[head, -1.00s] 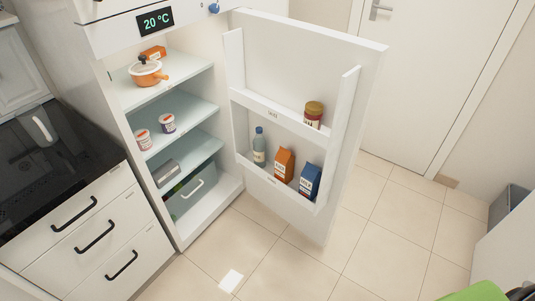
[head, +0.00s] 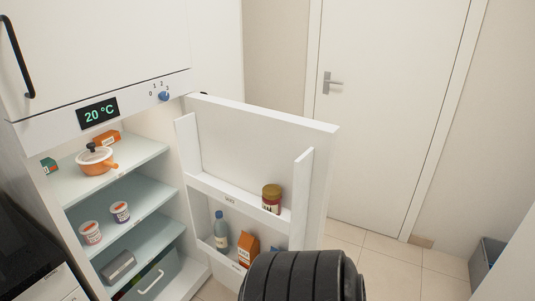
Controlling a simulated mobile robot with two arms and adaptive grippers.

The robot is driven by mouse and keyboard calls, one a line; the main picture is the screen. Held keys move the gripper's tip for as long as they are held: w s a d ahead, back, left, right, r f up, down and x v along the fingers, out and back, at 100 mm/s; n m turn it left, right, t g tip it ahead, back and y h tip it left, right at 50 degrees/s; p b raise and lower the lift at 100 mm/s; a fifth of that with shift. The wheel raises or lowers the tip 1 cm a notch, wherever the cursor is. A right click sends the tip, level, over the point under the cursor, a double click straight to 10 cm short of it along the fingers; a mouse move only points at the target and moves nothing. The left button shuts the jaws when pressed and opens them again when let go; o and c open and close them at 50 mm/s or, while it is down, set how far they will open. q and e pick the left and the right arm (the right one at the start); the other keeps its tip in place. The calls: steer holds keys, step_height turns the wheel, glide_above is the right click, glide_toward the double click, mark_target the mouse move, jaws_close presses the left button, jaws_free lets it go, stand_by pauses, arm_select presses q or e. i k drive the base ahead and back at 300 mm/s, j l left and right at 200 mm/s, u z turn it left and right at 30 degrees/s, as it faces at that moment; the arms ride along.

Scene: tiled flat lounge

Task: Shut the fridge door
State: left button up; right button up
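The fridge (head: 150,130) stands at the left with its lower compartment open. Its white door (head: 250,150) is swung wide open to the right, with its inner shelves facing me. The door racks hold a jar (head: 271,198), a bottle (head: 221,231) and an orange carton (head: 248,249). A dark ribbed part of my own arm (head: 303,278) covers the lower part of the door at the bottom of the picture. I cannot tell whether it touches the door. Neither gripper's fingers show.
Fridge shelves hold an orange pot (head: 97,161), two tubs (head: 120,212) and a drawer (head: 155,281). A closed room door (head: 385,110) is behind the fridge door. A grey bin (head: 487,258) stands at the right. Tiled floor (head: 395,262) is clear between them.

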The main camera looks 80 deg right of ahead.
mark_target(228, 149)
steer(key=k+l, duration=0.15)
steer(key=l, duration=0.4)
steer(key=k+l, duration=0.1)
steer(key=l, duration=0.45)
steer(key=k+l, duration=0.15)
steer(key=l, duration=0.4)
steer(key=k+l, duration=0.15)
steer(key=l, duration=0.4)
steer(key=k+l, duration=0.15)
steer(key=l, duration=0.45)
steer(key=k+l, duration=0.1)
steer(key=l, duration=0.45)
steer(key=k+l, duration=0.15)
steer(key=l, duration=0.4)
steer(key=k+l, duration=0.15)
steer(key=l, duration=0.4)
